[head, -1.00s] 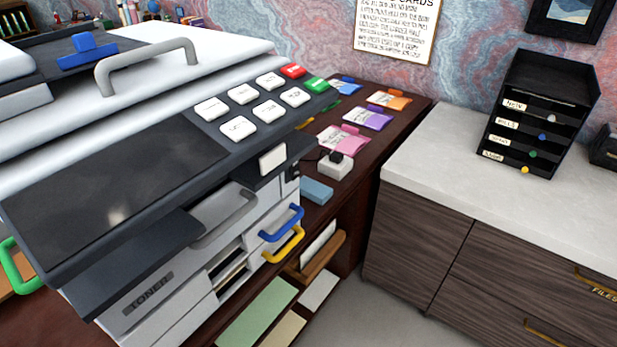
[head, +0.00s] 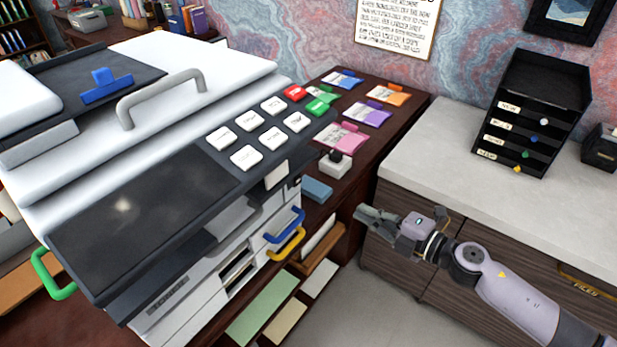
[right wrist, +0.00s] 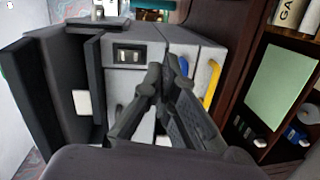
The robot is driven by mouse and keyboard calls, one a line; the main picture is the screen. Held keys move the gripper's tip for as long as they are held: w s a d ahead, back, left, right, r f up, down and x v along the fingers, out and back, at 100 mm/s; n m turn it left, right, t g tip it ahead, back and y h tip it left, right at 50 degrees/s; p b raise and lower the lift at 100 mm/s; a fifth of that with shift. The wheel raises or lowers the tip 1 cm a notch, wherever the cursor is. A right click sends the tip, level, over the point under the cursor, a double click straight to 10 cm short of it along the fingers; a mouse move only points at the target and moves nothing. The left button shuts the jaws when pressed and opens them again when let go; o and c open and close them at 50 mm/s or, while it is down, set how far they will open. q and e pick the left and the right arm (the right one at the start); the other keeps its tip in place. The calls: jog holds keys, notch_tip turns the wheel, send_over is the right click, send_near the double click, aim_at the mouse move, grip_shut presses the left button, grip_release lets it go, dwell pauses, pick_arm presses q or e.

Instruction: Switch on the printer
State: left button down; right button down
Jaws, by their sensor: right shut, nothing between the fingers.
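The printer (head: 150,215) is a large white and dark grey machine on the left in the head view. Its front panel carries a dark screen (head: 140,205), several white buttons (head: 258,138), a red button (head: 294,93) and a green button (head: 318,105). In the right wrist view, the printer's side (right wrist: 150,32) faces me, with a small black switch-like fitting (right wrist: 129,54) on it. My right gripper (head: 362,212) is shut and empty, apart from the printer and to its right. Its closed fingers (right wrist: 163,72) cover part of the printer's side. My left gripper is not in view.
A blue handle (head: 284,226) and a yellow handle (head: 287,245) stick out from the printer's side. A white block with a black top (head: 335,165) and coloured packets (head: 366,112) lie on the dark desk. A white-topped cabinet (head: 450,150) stands right.

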jog(key=r, duration=0.1)
jog(key=s+a+r+n+g, duration=0.1)
jog(key=s+a+r+n+y, duration=0.1)
jog(key=shift+s+r, duration=0.15)
jog(key=shift+r, duration=0.05)
jog(key=p+x, duration=0.3)
jog(key=x, duration=1.1)
jog(key=shift+f, duration=0.15)
